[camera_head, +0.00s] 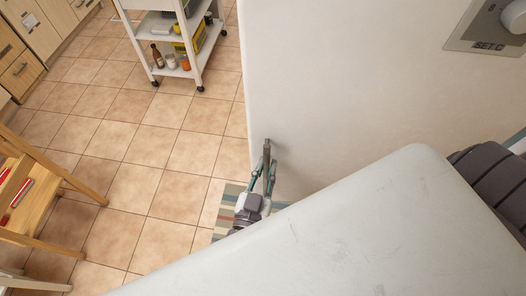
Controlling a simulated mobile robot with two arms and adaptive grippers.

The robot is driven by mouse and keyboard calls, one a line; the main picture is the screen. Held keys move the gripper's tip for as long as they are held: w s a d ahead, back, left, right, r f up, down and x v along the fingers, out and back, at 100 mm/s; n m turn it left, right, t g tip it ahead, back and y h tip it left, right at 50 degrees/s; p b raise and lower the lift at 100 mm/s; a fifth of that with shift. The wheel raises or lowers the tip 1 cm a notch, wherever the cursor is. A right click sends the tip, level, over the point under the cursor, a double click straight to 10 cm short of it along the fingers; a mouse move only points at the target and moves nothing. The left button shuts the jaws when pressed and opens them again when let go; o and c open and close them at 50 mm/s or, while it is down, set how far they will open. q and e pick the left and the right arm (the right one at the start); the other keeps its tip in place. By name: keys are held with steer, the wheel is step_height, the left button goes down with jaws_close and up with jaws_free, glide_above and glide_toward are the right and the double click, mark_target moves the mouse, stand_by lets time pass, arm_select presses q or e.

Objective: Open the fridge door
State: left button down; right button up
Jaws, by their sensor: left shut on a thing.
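A tall plain white face (340,70), which looks like the fridge, fills the upper right, with its left edge standing over the floor. My left gripper (267,153) is near the lower part of that left edge, its two fingers closed together at the tips. A small dark piece at the fingertips shows against the white face and looks like the fridge door handle; it is too small to make out well. Most of my left arm is hidden behind the pale surface in the foreground. My right gripper is not in view.
A white shelf trolley (150,28) with bottles and jars stands at the top. A wooden chair (40,200) is at the left, wooden cabinets (18,65) beyond. A striped mat (226,205) lies beside my left gripper. The tiled floor (150,150) between is clear.

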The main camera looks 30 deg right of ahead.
arm_select(q)
steer(key=shift+s+a, duration=0.35)
steer(key=shift+s, duration=0.55)
steer(key=c, duration=1.1)
jaws_free()
steer(key=v, duration=1.2)
